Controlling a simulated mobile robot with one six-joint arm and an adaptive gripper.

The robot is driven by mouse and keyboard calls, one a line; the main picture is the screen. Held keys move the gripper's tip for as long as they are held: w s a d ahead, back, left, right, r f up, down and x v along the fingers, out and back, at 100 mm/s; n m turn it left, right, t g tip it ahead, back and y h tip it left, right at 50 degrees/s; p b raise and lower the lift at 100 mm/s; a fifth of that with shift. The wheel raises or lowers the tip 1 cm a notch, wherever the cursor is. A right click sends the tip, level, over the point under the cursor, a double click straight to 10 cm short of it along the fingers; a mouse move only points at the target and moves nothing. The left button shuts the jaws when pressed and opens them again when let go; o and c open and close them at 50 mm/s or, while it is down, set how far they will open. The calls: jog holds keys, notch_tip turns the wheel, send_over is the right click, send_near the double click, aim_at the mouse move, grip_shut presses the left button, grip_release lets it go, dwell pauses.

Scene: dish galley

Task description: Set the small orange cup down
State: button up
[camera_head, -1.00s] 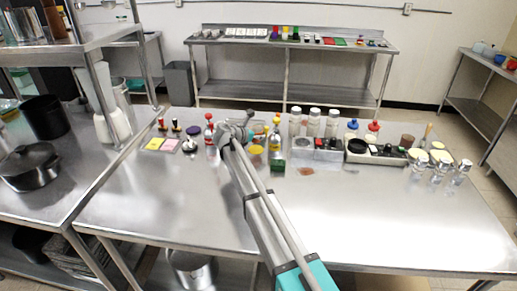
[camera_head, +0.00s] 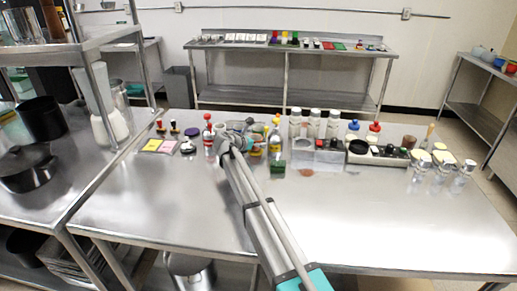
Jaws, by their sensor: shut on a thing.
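My gripper (camera_head: 240,132) is at the far end of my arm, over the back of the middle steel table (camera_head: 170,205). It is seen from behind, and my wrist hides most of its fingers. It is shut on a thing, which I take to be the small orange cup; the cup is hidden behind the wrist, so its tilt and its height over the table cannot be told. A red-capped bottle (camera_head: 208,138) stands just left of the gripper. A yellow-labelled bottle (camera_head: 274,138) stands just right of it.
A dark green block (camera_head: 278,168), a grey bin (camera_head: 318,158) and several white-lidded jars (camera_head: 313,124) stand to the right. Yellow and pink pads (camera_head: 160,146) lie to the left. Glass shakers (camera_head: 440,175) stand far right. The table's front half is clear.

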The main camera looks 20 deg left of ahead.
jog(key=shift+f+b, duration=0.3)
jog(key=shift+f, duration=0.25)
jog(key=shift+f, duration=0.15)
jog(key=o, duration=1.1)
jog(key=shift+c, duration=0.2)
jog(key=shift+s+r, duration=0.1)
jog(key=shift+r, duration=0.2)
jog(key=p+v, duration=0.4)
jog(key=v, duration=0.6)
jog(key=shift+s+r, duration=0.2)
jog(key=shift+s+a+r+p, duration=0.15)
jog(key=shift+s+a+p, duration=0.2)
jog(key=shift+s, duration=0.2)
